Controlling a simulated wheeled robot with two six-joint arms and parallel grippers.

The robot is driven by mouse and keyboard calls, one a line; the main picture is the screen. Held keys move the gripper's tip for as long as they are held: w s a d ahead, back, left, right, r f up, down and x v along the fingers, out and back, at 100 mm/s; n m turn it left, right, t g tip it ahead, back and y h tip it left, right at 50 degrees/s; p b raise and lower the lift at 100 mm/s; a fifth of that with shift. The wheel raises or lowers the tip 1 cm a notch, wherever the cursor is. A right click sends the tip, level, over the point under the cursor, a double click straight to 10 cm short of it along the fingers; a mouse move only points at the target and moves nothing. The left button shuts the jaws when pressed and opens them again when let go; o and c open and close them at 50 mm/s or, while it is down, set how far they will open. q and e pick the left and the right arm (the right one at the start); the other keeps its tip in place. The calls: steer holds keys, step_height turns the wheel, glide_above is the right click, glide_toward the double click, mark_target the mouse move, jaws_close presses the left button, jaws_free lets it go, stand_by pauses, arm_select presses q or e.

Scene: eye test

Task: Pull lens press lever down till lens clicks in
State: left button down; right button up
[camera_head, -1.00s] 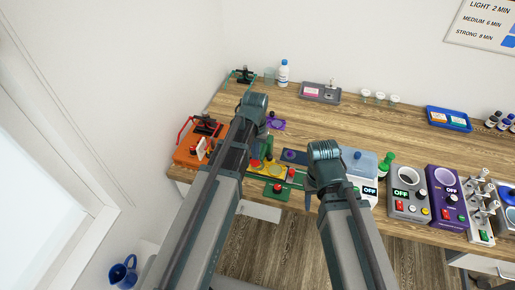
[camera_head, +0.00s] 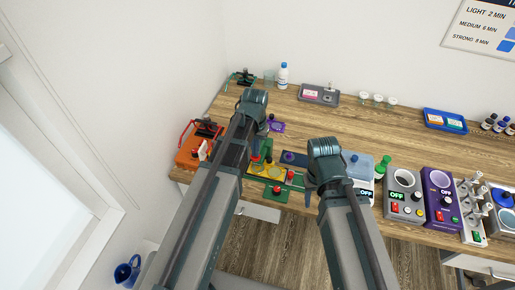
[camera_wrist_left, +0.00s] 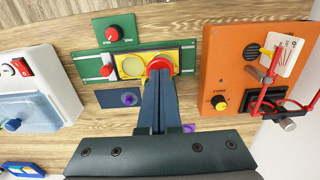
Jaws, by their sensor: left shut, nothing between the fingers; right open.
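An orange machine (camera_head: 188,154) with a red lever frame (camera_head: 184,132) stands at the table's left end. In the left wrist view the machine (camera_wrist_left: 228,70) is at the right, with its red lever (camera_wrist_left: 271,72) and a dark grip (camera_wrist_left: 288,124). I cannot tell for certain whether this is the lens press. My left gripper (camera_wrist_left: 159,76) is shut and empty, apart from that lever. Its tips are over or just before a red disc (camera_wrist_left: 159,63) on a green and yellow panel (camera_wrist_left: 131,66); contact is unclear. My right gripper is hidden behind its arm.
A smaller green-based device (camera_head: 243,78) stands at the back left corner. A green box with a red knob (camera_head: 276,190) is at the front edge. A white bottle (camera_head: 282,76) and a grey tray (camera_head: 318,96) stand at the back.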

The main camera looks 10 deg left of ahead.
arm_select(q)
steer(key=shift+r+p, duration=2.2)
steer(key=shift+r, duration=0.25)
steer(key=shift+f, duration=0.1)
steer(key=s+d+f+m+b, duration=0.1)
steer(key=s+d+f+b, duration=0.4)
steer(key=s, duration=0.2)
steer(key=s+d+f+m+y+b, duration=0.1)
steer(key=s+d+f+m+b, duration=0.1)
steer(key=s+d+f+b, duration=0.3)
steer(key=shift+s+d+f+b, duration=0.25)
steer(key=shift+s+f+b, duration=0.45)
steer(key=shift+s, duration=0.5)
steer(key=shift+r, duration=0.1)
steer(key=shift+a, duration=0.1)
